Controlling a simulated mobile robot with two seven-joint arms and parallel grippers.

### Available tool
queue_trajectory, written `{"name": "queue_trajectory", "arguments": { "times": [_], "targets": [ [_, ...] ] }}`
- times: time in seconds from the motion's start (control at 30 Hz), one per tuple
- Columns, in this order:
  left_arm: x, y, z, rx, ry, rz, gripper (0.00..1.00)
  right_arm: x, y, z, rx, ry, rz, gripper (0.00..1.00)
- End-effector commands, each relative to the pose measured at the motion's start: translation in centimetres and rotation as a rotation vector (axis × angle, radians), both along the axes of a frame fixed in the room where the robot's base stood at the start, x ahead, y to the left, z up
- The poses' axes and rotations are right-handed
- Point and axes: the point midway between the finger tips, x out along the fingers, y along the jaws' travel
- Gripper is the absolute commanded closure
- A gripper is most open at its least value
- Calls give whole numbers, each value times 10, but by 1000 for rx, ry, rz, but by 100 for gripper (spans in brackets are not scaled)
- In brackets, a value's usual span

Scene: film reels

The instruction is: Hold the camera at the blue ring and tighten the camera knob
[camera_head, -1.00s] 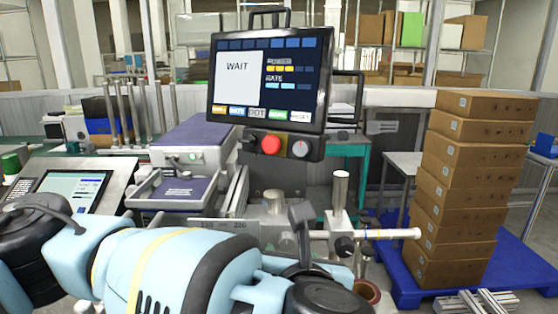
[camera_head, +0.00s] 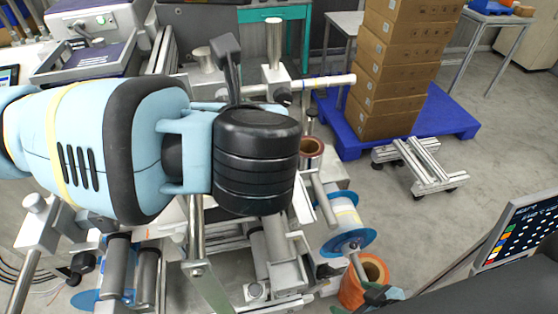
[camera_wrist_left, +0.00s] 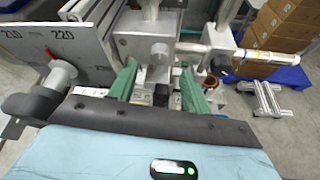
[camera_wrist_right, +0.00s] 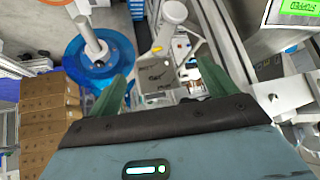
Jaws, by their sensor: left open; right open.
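My left gripper's two green fingers are apart in the left wrist view (camera_wrist_left: 156,88), empty, facing a grey metal block (camera_wrist_left: 145,48). In the head view my left arm hides its fingers.
A reel with blue flanges (camera_head: 347,224) and an orange-brown roll (camera_head: 364,280) are on the machine's right side. Stacked cartons (camera_head: 395,70) stand on a blue pallet (camera_head: 440,116). A tilted screen (camera_head: 520,238) is at the right.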

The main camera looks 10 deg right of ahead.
Motion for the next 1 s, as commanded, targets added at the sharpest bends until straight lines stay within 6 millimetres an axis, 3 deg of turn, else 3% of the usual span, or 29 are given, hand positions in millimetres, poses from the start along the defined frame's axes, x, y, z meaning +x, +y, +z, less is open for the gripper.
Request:
{"name": "queue_trajectory", "arguments": {
  "times": [0.03, 0.1, 0.37, 0.7, 0.9, 1.0],
  "targets": [
    [0, 0, 0, 0, 0, 0, 51, 18, -3, 20, -9, -10, 49, 16],
    [0, 0, 0, 0, 0, 0, 51, 34, -3, 44, -18, -4, 116, 16],
    [0, 0, 0, 0, 0, 0, 51, 83, 16, 120, -30, -45, 277, 16],
    [0, 0, 0, 0, 0, 0, 51, 161, 86, 214, 89, -288, 281, 16],
    [0, 0, 0, 0, 0, 0, 51, 187, 120, 263, 148, -404, 286, 16],
    [0, 0, 0, 0, 0, 0, 51, 192, 129, 277, 164, -435, 290, 16]
  ]
}}
